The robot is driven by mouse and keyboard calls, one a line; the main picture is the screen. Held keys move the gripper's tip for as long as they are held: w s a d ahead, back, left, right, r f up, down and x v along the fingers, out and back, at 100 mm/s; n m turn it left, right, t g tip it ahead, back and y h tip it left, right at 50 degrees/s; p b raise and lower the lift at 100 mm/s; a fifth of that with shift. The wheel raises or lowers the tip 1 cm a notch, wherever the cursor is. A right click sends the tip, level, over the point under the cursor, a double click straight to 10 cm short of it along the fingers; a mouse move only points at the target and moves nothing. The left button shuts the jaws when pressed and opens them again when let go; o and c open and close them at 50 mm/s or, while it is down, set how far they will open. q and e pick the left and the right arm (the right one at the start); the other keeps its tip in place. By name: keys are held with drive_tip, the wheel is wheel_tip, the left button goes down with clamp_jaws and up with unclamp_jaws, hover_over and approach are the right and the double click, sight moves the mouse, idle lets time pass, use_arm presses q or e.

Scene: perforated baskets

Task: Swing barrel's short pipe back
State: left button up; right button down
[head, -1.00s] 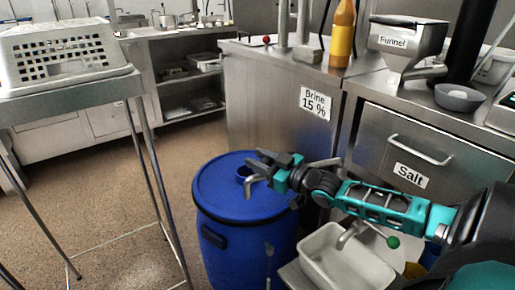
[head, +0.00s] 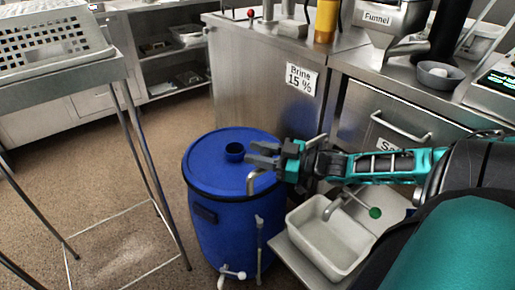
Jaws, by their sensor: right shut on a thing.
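The blue barrel (head: 218,184) stands upright on the floor in the middle of the view, with a round opening (head: 234,150) in its lid. A short grey metal pipe (head: 251,183) shows at the right part of the lid, its bent end pointing down. My right gripper (head: 254,155) reaches in from the right, just right of the opening, and is shut on the short pipe. Its fingers and wrist hide part of the pipe. My left gripper is not in view.
A white tub (head: 328,240) stands close right of the barrel, with a metal spout and green knob (head: 375,212) above it. A thin upright tube (head: 259,250) and white tap (head: 232,274) are at the barrel's front. Left floor is open up to the steel rack (head: 122,95).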

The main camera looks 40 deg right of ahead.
drive_tip(key=shift+s+a+f, duration=0.15)
drive_tip(key=shift+a, duration=0.05)
drive_tip(key=c, duration=1)
unclamp_jaws()
drive_tip(key=shift+s, duration=0.1)
drive_tip(key=shift+o, duration=0.9)
drive_tip(key=shift+d, duration=0.1)
drive_tip(key=shift+o, duration=0.2)
drive_tip(key=shift+d, duration=0.1)
drive_tip(key=shift+s+d+p, duration=0.15)
drive_tip(key=shift+s+p, duration=0.15)
drive_tip(key=shift+p, duration=0.05)
drive_tip(key=p+v, duration=0.5)
drive_tip(key=v, duration=0.7)
